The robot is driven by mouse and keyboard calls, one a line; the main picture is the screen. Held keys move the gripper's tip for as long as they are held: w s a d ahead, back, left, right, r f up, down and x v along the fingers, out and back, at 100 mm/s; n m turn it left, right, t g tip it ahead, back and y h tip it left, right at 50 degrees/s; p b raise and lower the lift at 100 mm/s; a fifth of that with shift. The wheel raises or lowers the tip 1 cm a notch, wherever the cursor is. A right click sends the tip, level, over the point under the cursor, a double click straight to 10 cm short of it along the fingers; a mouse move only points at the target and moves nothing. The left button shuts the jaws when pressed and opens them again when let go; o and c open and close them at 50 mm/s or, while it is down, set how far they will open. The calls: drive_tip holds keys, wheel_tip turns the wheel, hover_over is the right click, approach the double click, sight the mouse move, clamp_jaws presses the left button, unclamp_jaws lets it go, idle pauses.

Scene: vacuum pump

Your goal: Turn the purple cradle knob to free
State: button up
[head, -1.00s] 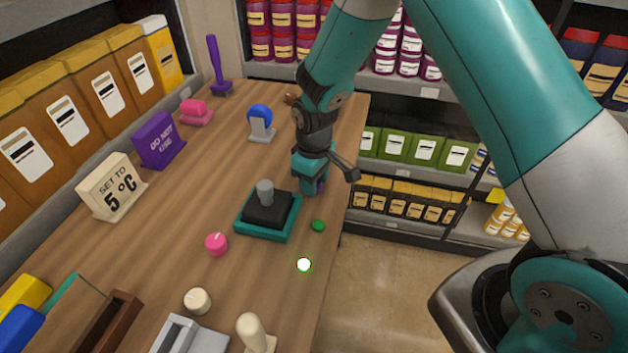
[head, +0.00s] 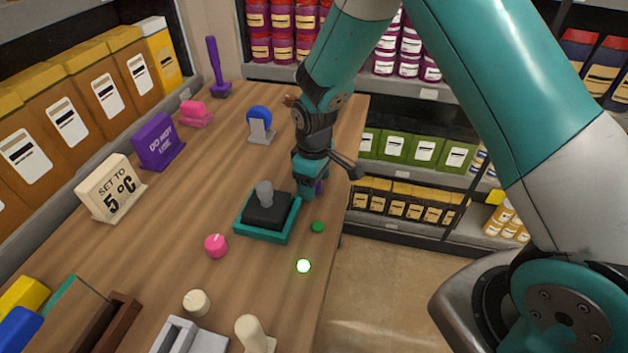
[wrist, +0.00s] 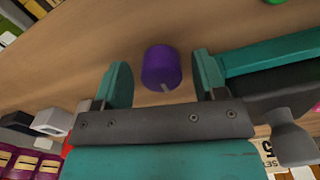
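The purple cradle knob (wrist: 161,66) is a short round cylinder on the wooden table, with a pale mark on its lower side in the wrist view. My gripper (wrist: 160,82) is open, with one teal finger on each side of the knob and a gap to both. In the head view my gripper (head: 311,188) points down near the table's right edge. Only a small purple patch of the knob (head: 319,187) shows there, the rest hidden behind the fingers. I cannot tell the finger depth around the knob.
A teal-based block with a grey post (head: 267,215) stands close in front of my gripper. A green button (head: 317,227), a lit white-green light (head: 303,266) and a pink knob (head: 215,245) are nearby. A blue disc on a stand (head: 259,120) is behind.

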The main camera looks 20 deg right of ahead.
wheel_tip(320, 180, up, 18)
drive_tip(key=b, duration=0.2)
drive_tip(key=shift+f, duration=0.25)
idle(0.4)
drive_tip(key=s+a+r+y, duration=0.2)
drive_tip(key=s, duration=1)
drive_tip(key=s+a+r+m+y, duration=0.1)
drive_tip(key=s+a+r+y, duration=0.1)
drive_tip(key=s, duration=1)
drive_tip(key=shift+s+a+r, duration=0.35)
drive_tip(key=shift+s+r, duration=0.05)
drive_tip(key=shift+r, duration=0.4)
